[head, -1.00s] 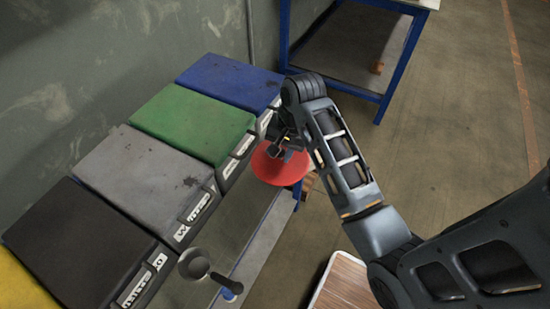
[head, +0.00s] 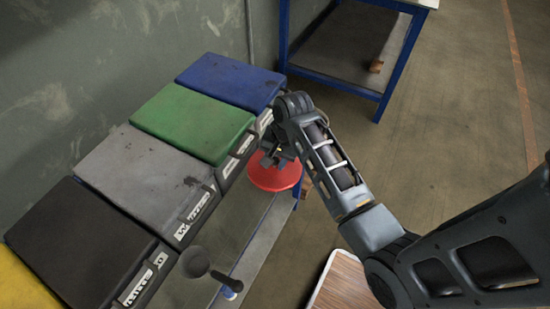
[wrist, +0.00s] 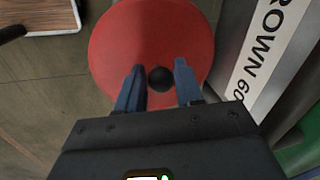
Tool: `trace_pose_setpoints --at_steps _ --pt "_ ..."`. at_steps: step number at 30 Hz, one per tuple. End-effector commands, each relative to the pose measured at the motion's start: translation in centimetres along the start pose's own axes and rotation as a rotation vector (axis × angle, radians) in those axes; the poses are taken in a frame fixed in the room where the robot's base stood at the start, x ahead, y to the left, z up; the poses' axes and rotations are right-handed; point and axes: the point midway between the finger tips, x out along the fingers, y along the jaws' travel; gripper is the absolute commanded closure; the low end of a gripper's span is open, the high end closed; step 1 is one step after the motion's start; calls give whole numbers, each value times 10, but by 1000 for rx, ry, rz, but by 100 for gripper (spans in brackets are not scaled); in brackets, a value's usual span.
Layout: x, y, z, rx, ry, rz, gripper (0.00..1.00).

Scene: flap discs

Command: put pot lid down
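The pot lid (head: 274,177) is a red disc with a round black knob. In the head view it is at the far right end of the low grey surface in front of the bins. Whether it touches that surface I cannot tell. In the wrist view the lid (wrist: 113,45) lies across the top middle, with its knob (wrist: 160,79) between my fingertips. My gripper (wrist: 160,75) points down and is closed about the knob, with no clear gap on either side. In the head view my gripper (head: 276,155) covers the lid's far part.
A row of lidded bins stands along the wall: blue (head: 228,80), green (head: 192,122), grey (head: 140,175) and black (head: 75,245). A dark pan-like utensil (head: 196,262) is at the near end of the grey surface (head: 250,262). A wood-topped surface (head: 345,283) is at the bottom.

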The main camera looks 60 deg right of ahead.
Motion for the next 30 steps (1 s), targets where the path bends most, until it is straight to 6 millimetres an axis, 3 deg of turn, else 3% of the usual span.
trace_pose_setpoints --at_steps 6,17,30 --pt "0 0 0 0 0 0 44" --pt "-9 -1 -1 0 2 -2 44" --pt "-92 -1 0 -1 2 -3 44"
